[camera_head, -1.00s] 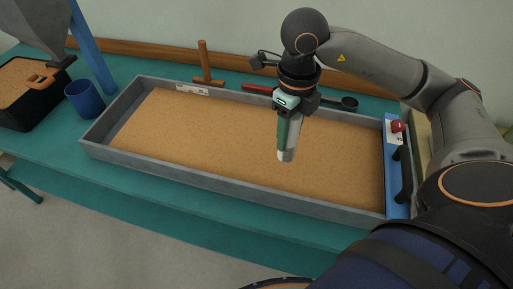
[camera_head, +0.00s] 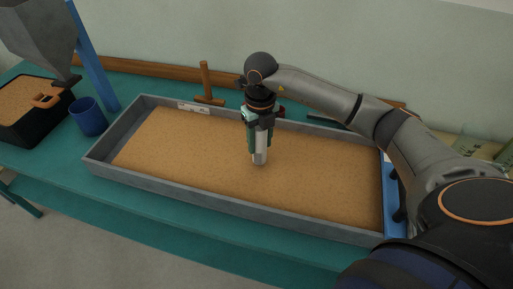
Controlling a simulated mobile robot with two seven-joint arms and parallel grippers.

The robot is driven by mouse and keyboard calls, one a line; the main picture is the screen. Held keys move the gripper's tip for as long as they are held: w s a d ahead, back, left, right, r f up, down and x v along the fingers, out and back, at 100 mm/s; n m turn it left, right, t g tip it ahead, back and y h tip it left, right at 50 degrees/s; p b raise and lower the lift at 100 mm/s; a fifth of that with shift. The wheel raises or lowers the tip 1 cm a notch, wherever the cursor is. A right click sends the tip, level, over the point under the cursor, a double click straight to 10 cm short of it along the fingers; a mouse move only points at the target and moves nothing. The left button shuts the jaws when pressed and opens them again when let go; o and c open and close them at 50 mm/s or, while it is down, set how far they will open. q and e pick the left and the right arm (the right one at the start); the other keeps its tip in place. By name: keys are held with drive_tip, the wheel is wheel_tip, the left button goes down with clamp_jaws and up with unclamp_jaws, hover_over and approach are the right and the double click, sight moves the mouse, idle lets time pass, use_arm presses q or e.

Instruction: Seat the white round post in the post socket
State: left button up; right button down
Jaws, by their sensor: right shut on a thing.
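My right gripper (camera_head: 258,133) is over the middle of the sand tray and points down. It is shut on the white round post (camera_head: 260,155), which hangs upright below the fingers. The post's lower end is at or just above the sand; I cannot tell if it touches. The long grey-walled tray (camera_head: 200,198) is filled with flat tan sand. I cannot make out the post socket; the gripper and post may hide it. My left gripper is not in view.
A wooden T-shaped tool (camera_head: 206,82) stands behind the tray. A blue cup (camera_head: 88,117), a black box of sand (camera_head: 30,118) and a grey hopper (camera_head: 38,32) are at the left. The tray's left half is clear.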

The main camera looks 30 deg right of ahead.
sight(257, 150)
drive_tip(key=shift+w+f, duration=0.8)
drive_tip(key=shift+f, duration=0.25)
wheel_tip(257, 150, down, 2)
drive_tip(key=shift+f+p, duration=0.2)
drive_tip(key=shift+p, duration=0.25)
drive_tip(key=shift+f, duration=0.2)
drive_tip(key=shift+f, duration=0.1)
drive_tip(key=shift+c, duration=1.8)
unclamp_jaws()
